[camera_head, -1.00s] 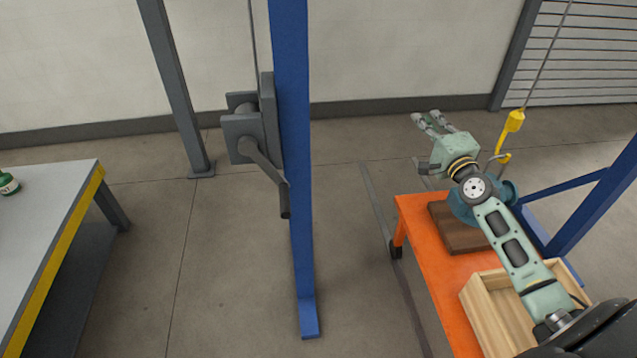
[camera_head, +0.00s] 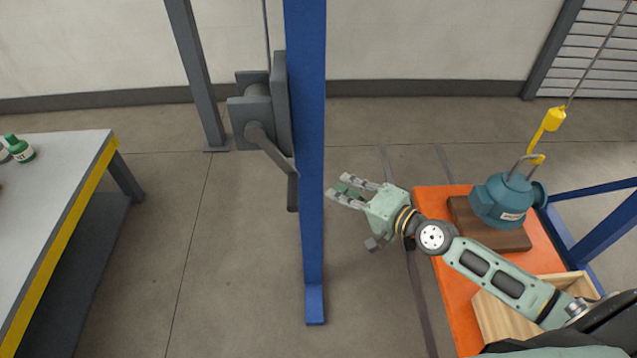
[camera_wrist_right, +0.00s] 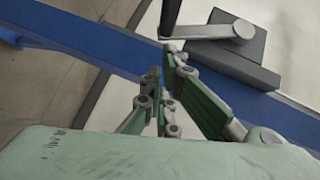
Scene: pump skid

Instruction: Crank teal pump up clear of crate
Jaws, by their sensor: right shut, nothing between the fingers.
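The teal pump (camera_head: 502,202) is upright over a brown board (camera_head: 512,239), with a yellow hook (camera_head: 550,121) at its top loop. I cannot tell whether it touches the board. The open wooden crate (camera_head: 500,317) is in front of it, partly behind my right arm. The grey winch (camera_head: 255,108) is on the blue post, its crank (camera_head: 274,155) hanging down to the right. My right gripper (camera_head: 341,190) is shut and empty, right of the post and apart from the crank. The crank also shows in the wrist view (camera_wrist_right: 225,32), beyond the fingers (camera_wrist_right: 163,75). My left gripper is out of view.
The blue post (camera_head: 305,150) stands between the crank and my right gripper. The orange table (camera_head: 455,300) carries the board and crate. Floor between bench and post is clear.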

